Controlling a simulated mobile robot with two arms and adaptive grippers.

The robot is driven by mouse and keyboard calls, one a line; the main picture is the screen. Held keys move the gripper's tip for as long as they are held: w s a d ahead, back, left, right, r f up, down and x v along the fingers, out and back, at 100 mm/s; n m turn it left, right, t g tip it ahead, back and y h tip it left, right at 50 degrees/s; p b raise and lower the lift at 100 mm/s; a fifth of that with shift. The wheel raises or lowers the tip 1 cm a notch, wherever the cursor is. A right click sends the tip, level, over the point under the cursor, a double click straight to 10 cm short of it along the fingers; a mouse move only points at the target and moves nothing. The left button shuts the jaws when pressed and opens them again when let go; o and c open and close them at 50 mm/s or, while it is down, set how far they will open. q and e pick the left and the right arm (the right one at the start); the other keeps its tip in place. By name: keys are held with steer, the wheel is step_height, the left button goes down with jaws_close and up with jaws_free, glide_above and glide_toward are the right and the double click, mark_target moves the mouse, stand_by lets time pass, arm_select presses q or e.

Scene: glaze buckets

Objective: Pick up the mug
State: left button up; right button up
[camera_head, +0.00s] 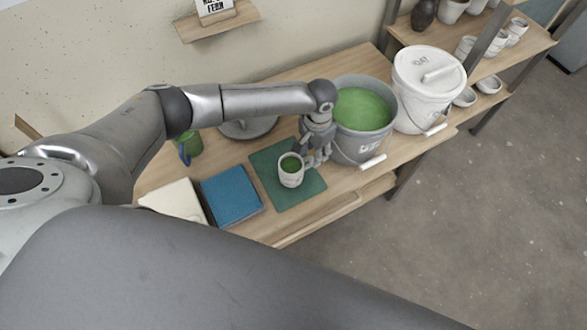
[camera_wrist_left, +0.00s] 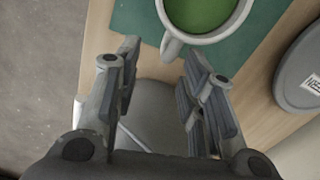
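A white mug (camera_head: 289,181) filled with green stands on a dark green mat (camera_head: 270,163) on the wooden bench. My left gripper (camera_head: 317,156) is just right of the mug, between it and the grey bucket. In the left wrist view the mug (camera_wrist_left: 222,36) is at the top, cut off by the frame edge, with its handle (camera_wrist_left: 170,48) pointing toward the gap between my fingers. The left gripper (camera_wrist_left: 166,68) is open and empty there, its fingers spread either side of the handle's line. Whether a finger touches the mug cannot be told. My right gripper is not in view.
A grey bucket (camera_head: 352,147) of green glaze stands close right of my left gripper, and a lidded white bucket (camera_head: 417,105) is beyond it.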

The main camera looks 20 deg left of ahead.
mark_target(311, 160)
arm_select(q)
steer(key=shift+f, duration=0.3)
steer(key=shift+w+f, duration=0.15)
steer(key=shift+f, duration=0.25)
steer(key=f, duration=0.3)
steer(key=shift+a+f+p, duration=0.2)
steer(key=shift+a+p, duration=0.1)
steer(key=shift+f, duration=0.55)
steer(key=shift+c, duration=1.6)
jaws_close()
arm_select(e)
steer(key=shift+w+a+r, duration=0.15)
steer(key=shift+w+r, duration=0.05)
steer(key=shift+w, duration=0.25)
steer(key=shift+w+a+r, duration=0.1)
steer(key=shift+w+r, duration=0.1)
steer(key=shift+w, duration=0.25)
